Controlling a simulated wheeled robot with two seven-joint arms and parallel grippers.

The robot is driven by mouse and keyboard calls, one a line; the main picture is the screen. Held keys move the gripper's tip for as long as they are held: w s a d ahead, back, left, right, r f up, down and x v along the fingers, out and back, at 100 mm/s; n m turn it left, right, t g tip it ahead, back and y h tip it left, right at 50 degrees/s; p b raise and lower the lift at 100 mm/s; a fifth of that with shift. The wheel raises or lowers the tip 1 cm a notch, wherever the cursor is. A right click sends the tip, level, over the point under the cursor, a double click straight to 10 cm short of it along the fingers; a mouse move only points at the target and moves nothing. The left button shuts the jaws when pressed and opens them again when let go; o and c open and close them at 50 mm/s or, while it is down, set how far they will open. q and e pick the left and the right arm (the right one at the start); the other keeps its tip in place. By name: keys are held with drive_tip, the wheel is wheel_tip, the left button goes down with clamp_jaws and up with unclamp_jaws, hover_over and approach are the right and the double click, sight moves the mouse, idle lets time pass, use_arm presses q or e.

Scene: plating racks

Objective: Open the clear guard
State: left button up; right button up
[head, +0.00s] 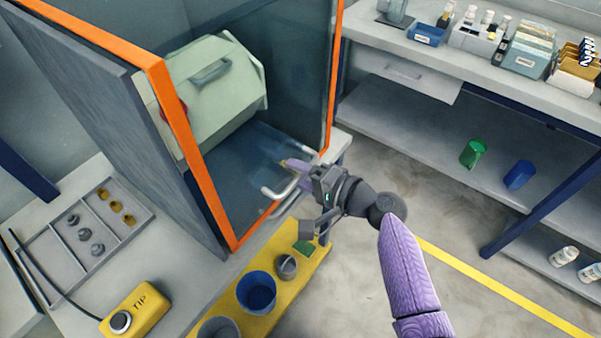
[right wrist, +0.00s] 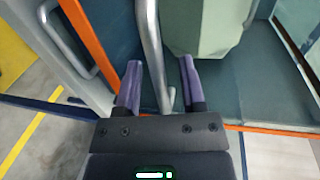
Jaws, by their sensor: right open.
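The clear guard (head: 186,135) is a see-through panel with orange edges on the front of a grey cabinet. A pale bar handle (head: 270,193) shows low at its front. My right gripper (head: 293,172) is at this handle, with its purple fingers pointing toward the cabinet. In the right wrist view the fingers of the right gripper (right wrist: 160,66) are apart, with a grey bar (right wrist: 150,40) running between them. I cannot tell whether either finger touches it. My left gripper is out of view.
Inside the cabinet is a pale green drum (head: 215,85) with a handle. A yellow strip holds a blue cup (head: 257,291) and other cups in front. A yellow TIP button box (head: 136,308) and a parts tray (head: 85,232) stand left. A shelved bench (head: 470,75) is right.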

clamp_jaws()
idle(1.3)
